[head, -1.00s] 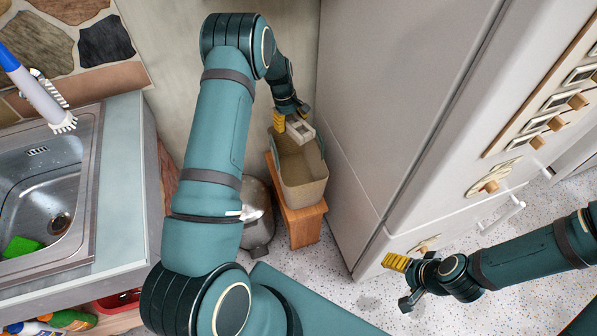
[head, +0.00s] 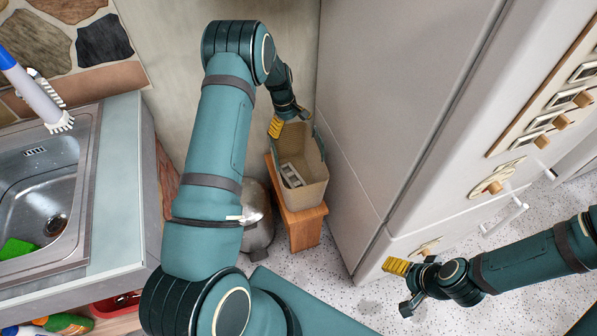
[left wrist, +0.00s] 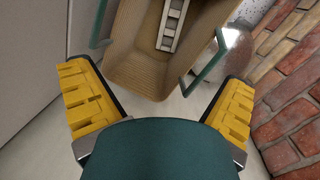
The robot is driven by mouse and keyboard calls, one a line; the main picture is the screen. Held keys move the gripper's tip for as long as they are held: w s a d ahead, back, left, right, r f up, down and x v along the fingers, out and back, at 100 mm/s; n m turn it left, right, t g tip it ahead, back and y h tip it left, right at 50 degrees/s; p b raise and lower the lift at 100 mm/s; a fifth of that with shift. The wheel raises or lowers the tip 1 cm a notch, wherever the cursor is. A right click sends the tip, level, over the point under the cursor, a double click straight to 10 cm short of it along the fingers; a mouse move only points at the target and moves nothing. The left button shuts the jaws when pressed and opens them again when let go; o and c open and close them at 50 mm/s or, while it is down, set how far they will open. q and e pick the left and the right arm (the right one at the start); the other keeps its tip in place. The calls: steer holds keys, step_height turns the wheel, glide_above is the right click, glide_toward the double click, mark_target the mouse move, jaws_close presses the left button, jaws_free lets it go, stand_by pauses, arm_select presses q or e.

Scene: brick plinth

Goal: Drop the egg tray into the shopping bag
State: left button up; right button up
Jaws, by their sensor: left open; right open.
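The shopping bag (head: 303,191) is tan with an open top and greenish handles. It stands on a small wooden stool. The egg tray (head: 291,175) is pale grey and lies inside the bag, tilted along its inner side; it also shows in the left wrist view (left wrist: 171,25) inside the bag (left wrist: 118,64). My left gripper (head: 290,121) is open and empty above the far rim of the bag, apart from the tray. Its yellow fingers are spread wide in the left wrist view (left wrist: 160,108). My right gripper (head: 400,286) is open and empty at the lower right, far from the bag.
The wooden stool (head: 305,230) stands between a metal bin (head: 258,215) and a large white fridge (head: 395,90). A sink counter (head: 120,190) is at the left. Speckled floor is open in front of the fridge.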

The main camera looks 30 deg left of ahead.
arm_select(q)
step_height(320, 180, up, 11)
steer(key=s+a, duration=0.1)
steer(key=shift+a+r, duration=0.15)
steer(key=shift+a, duration=0.2)
steer(key=s+d+f+m, duration=0.5)
steer(key=s+d+f, duration=0.3)
steer(key=d+f, duration=0.5)
steer(key=s+d+f+m+h, duration=0.1)
steer(key=s+d+m, duration=0.5)
steer(key=s+d, duration=1)
steer(key=shift+s+d+t+h, duration=0.35)
steer(key=shift+s+h, duration=0.25)
steer(key=shift+s, duration=0.4)
steer(key=shift+f, duration=0.1)
